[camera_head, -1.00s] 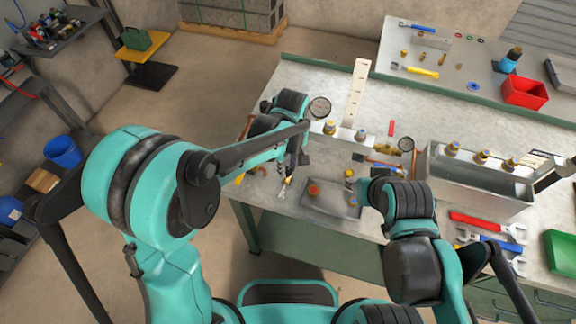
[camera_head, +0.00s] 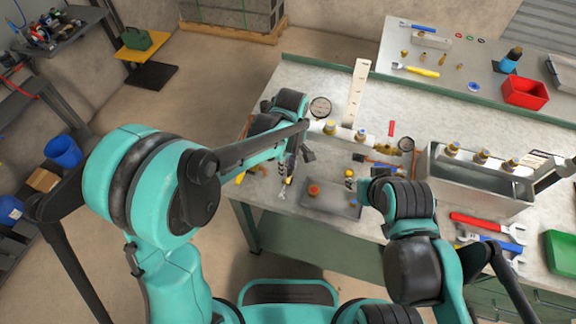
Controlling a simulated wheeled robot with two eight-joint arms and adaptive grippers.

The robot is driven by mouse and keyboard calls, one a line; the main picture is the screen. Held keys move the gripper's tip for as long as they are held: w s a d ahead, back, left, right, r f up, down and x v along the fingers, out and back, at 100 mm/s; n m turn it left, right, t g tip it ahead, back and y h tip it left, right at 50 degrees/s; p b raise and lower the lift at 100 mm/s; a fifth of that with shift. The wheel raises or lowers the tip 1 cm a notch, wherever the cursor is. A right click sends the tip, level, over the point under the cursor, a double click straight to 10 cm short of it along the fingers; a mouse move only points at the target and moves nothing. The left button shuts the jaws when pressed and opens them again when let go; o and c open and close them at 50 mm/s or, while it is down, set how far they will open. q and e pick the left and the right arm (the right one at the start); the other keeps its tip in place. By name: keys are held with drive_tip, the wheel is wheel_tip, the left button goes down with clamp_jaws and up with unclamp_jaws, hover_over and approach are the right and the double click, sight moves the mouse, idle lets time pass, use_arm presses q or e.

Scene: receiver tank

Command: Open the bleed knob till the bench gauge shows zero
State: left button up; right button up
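A round dial gauge (camera_head: 320,107) stands at the back left of the bench's pipework, and a second gauge (camera_head: 406,144) sits at its right end. Their needles are too small to read. Between them are brass-topped fittings (camera_head: 330,128) and (camera_head: 361,134); I cannot tell which part is the bleed knob. My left gripper (camera_head: 296,166) points down by the bench's front left edge, left of the grey tray, with fingers apart and nothing visible between them. My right gripper (camera_head: 363,187) is by the tray's right side, mostly hidden by its own wrist.
The shallow grey tray (camera_head: 337,205) holds an orange-red round part. An upright pale scale board (camera_head: 357,92) stands behind the pipework. A grey trough (camera_head: 470,187) with brass fittings stands right, and wrenches (camera_head: 490,222) lie in front of it. The bench's back left is clear.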

sight(289, 168)
use_arm(q)
drive_tip(key=o, duration=0.3)
drive_tip(key=r, duration=1.2)
drive_tip(key=shift+w+d, duration=0.2)
idle(6.3)
